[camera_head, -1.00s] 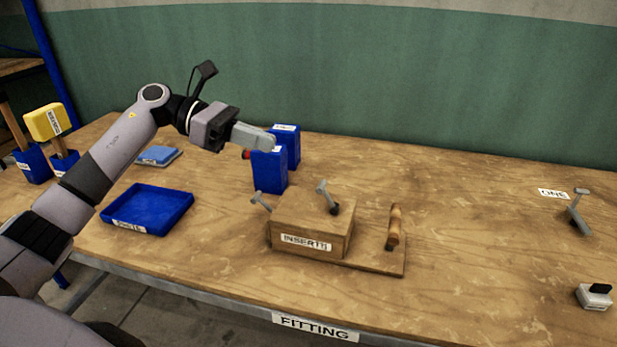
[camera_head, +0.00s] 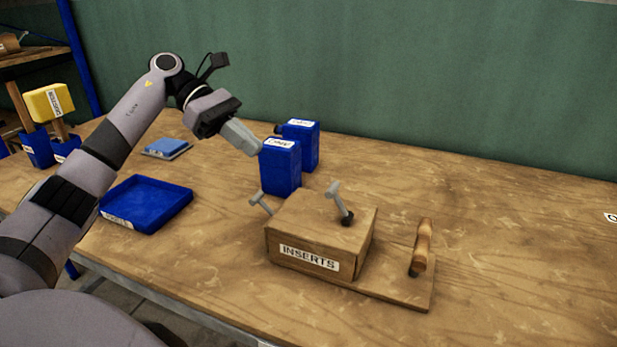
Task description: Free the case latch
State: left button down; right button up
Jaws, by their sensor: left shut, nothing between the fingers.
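A wooden case (camera_head: 310,262) labelled INSERTS sits on a board (camera_head: 400,295) on the workbench. A grey T-shaped lever (camera_head: 339,203) stands tilted on top of the case. A second grey lever (camera_head: 260,203) sticks out at its left side. I cannot tell which of the two is the latch. A wooden handle (camera_head: 422,246) stands on the board to the right of the case. My left gripper (camera_head: 254,148) is shut and empty, up and left of the case, beside the front blue box. My right gripper is out of view.
Two blue boxes (camera_head: 281,170) stand behind the case. A blue tray (camera_head: 148,225) lies to the left, with a flat blue item (camera_head: 167,147) behind it. A yellow-headed tool (camera_head: 49,103) stands at far left.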

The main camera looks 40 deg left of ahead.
pick_arm(q)
jog(key=p, duration=0.1)
send_near(339, 203)
jog(key=f, duration=0.1)
jog(key=a+f, duration=0.1)
jog(key=f, duration=0.1)
jog(key=shift+w+a, duration=0.1)
jog(key=shift+a, duration=0.1)
jog(key=d, duration=0.2)
jog(key=d+p, duration=0.1)
jog(key=shift+w+d+r, duration=0.15)
jog(key=shift+w+r, duration=0.15)
jog(key=shift+w, duration=0.1)
jog(key=shift+w+d, duration=0.1)
jog(key=shift+d, duration=0.3)
jog(key=shift+r+p, duration=0.1)
jog(key=shift+p, duration=0.25)
jog(key=shift+d+r+y, duration=0.15)
jog(key=shift+d+y, duration=0.05)
jog(key=shift+y, duration=0.2)
